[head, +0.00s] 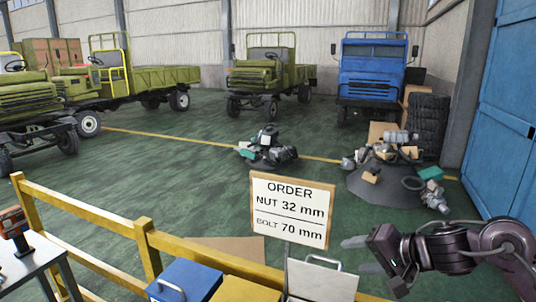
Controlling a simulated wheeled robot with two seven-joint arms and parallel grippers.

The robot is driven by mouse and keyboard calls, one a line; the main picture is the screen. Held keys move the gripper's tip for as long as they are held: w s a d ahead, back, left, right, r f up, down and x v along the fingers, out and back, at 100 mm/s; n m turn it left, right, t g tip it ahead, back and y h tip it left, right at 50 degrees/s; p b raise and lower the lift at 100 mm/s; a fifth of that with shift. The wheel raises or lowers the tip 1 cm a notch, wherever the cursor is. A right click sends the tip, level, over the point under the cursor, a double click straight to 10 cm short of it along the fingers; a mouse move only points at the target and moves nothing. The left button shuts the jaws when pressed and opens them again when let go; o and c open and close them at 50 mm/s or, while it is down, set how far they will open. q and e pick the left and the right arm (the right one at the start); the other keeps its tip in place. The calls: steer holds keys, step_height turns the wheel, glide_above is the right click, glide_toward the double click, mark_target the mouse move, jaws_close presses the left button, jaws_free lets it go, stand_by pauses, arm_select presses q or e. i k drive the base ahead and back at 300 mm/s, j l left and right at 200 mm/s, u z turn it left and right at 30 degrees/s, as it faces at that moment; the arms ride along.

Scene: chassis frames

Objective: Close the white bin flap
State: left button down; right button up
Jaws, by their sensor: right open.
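The white bin flap (322,284) is at the bottom edge of the head view, right of centre. It looks raised, its pale face towards me and its metal handle at the top edge. Its lower part and the bin below are cut off by the frame. My right gripper (358,255) comes in from the right, just to the right of the flap and its handle. Its two fingers point left and are spread apart, with nothing between them. I cannot tell whether a finger touches the flap. My left gripper is out of view.
A blue bin (185,281) and a yellow bin (246,290) stand left of the flap. An order sign (291,209) rises behind them. A yellow railing (90,212) runs behind at left. A table (28,262) with a tool is at far left. Trucks and part piles are far off.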

mark_target(307, 280)
steer(key=k+l, duration=0.8)
steer(key=l, duration=0.15)
